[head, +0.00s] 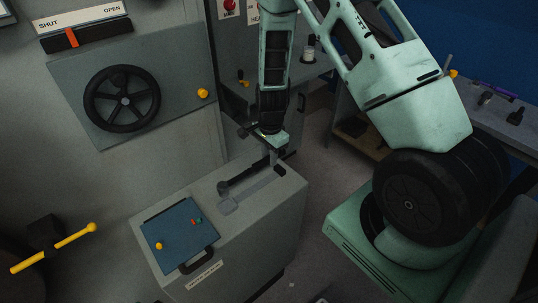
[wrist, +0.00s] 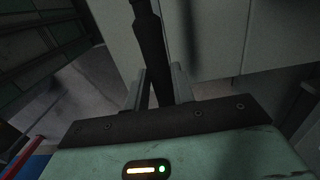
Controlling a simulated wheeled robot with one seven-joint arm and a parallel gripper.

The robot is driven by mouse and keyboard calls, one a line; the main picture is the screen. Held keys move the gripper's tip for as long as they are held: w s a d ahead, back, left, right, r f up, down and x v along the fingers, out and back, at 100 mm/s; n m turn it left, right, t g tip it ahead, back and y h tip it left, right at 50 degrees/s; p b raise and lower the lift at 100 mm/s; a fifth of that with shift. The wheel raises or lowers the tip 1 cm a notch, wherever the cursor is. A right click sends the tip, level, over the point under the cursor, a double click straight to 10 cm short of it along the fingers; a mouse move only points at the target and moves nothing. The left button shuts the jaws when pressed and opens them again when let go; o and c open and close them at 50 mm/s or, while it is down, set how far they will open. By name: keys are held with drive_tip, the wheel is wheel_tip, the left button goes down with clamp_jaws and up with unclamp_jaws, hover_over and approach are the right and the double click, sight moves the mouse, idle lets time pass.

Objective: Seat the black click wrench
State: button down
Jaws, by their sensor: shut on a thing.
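The black click wrench (head: 239,178) is a long dark bar just above or on the top of the grey cabinet in the head view. My gripper (head: 272,157) points down and is shut on its far right end. In the wrist view the dark wrench (wrist: 150,45) runs up from between the two grey fingers of my gripper (wrist: 156,88). A paler grey wrench-shaped place (head: 252,192) lies beside the wrench, nearer the front, roughly parallel to it. I cannot tell whether the wrench touches the cabinet top.
The grey cabinet (head: 262,232) also carries a blue panel (head: 178,228) with a yellow knob and a dark handle. A wall panel with a black handwheel (head: 122,98) stands at the left. A bench with small tools (head: 500,118) is at the right.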

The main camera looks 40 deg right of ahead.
drive_tip(key=shift+f, duration=0.1)
drive_tip(key=shift+f+b, duration=1.7)
drive_tip(key=shift+f, duration=0.6)
drive_tip(key=shift+f+b, duration=0.75)
drive_tip(key=c, duration=1.1)
unclamp_jaws()
